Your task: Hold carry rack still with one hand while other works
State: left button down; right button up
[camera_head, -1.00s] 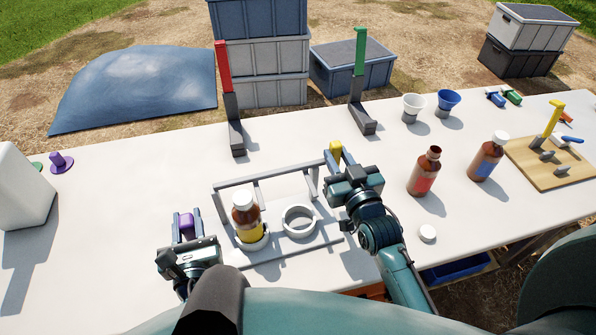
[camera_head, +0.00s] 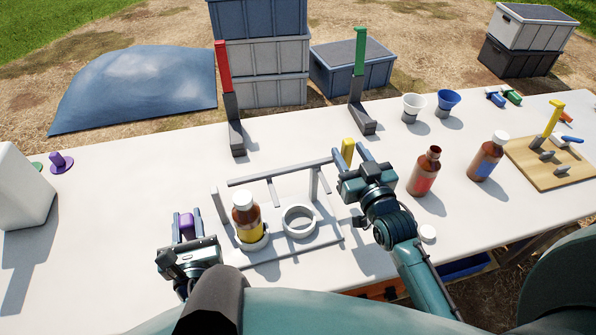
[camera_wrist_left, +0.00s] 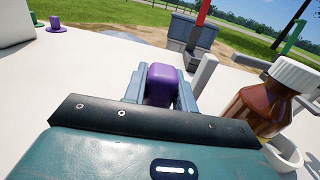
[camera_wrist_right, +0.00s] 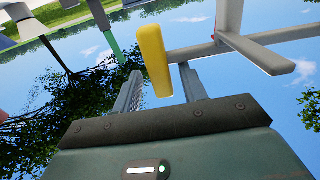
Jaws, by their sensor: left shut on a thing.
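The carry rack (camera_head: 293,254) lies on the white table, a grey base with two rings and an overhead bar (camera_head: 280,172). A brown bottle with yellow label and white cap (camera_head: 245,222) stands in its left ring; the right ring (camera_head: 299,221) is empty. My left gripper (camera_head: 186,222) is shut on a purple grip (camera_wrist_left: 161,86) left of the rack. My right gripper (camera_head: 355,157) is open at the rack's right side. A yellow grip (camera_head: 347,150) stands between and beyond its spread fingers, also in the right wrist view (camera_wrist_right: 155,60); contact is not visible.
Brown bottles with red (camera_head: 424,174) and blue (camera_head: 486,158) labels stand to the right. A white cap (camera_head: 428,233) lies near my right arm. Red (camera_head: 223,70) and green (camera_head: 360,52) uprights stand behind the rack. The table's left middle is clear.

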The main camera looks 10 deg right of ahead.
jog(key=shift+o, duration=0.4)
jog(key=shift+s, duration=0.5)
jog(key=s, duration=1.1)
jog(key=shift+d, duration=0.4)
pick_arm(q)
jog(key=c, duration=1)
grip_release()
jog(key=shift+c, duration=0.2)
